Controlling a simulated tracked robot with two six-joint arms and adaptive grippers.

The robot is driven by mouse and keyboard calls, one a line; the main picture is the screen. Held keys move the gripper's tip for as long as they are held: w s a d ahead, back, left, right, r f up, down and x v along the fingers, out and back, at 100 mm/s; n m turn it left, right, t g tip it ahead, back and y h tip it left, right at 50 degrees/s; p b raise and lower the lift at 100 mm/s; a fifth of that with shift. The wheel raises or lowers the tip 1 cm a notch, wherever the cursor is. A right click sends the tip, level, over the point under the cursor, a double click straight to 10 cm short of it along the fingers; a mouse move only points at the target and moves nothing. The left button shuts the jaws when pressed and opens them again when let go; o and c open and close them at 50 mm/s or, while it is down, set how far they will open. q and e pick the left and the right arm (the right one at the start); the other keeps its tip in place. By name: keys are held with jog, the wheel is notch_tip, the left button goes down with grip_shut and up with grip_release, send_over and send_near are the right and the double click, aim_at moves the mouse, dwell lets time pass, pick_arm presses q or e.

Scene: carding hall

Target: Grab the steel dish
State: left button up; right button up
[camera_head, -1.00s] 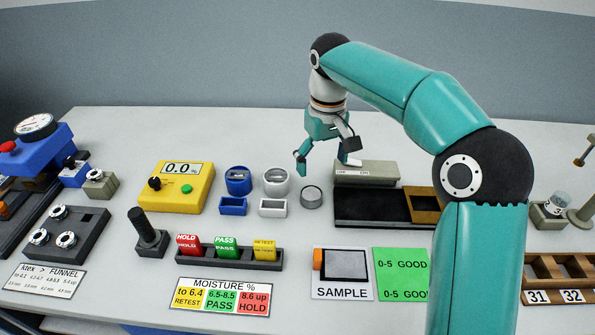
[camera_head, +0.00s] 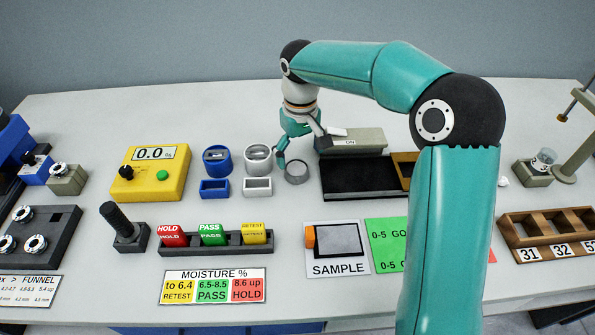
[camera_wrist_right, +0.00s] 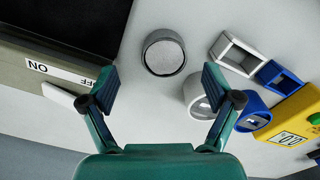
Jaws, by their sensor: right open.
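The steel dish (camera_head: 296,172) is a small round grey dish on the white table, just left of the black tray. In the right wrist view the dish (camera_wrist_right: 163,53) lies ahead of the fingertips, roughly centred between them sideways. My right gripper (camera_head: 303,151) is open and empty, close behind the dish and seemingly above the table. Its two fingers (camera_wrist_right: 160,84) stand wide apart in the wrist view, with bare table between them. I cannot tell its exact height. My left gripper is not in view.
Right of the dish are a black tray (camera_head: 350,180) and a grey block (camera_head: 353,142). Left are white (camera_head: 257,160) and blue (camera_head: 217,161) round holders with small boxes in front. A yellow meter (camera_head: 150,178) stands further left. Bare table lies before the dish.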

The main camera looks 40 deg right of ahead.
aim_at(297, 168)
jog(key=shift+w+a+f, duration=0.15)
jog(key=shift+f, duration=1.2)
jog(key=shift+w+a+f, duration=0.1)
jog(key=shift+w+f, duration=0.05)
jog(key=shift+f, duration=1.2)
jog(key=c, duration=1.3)
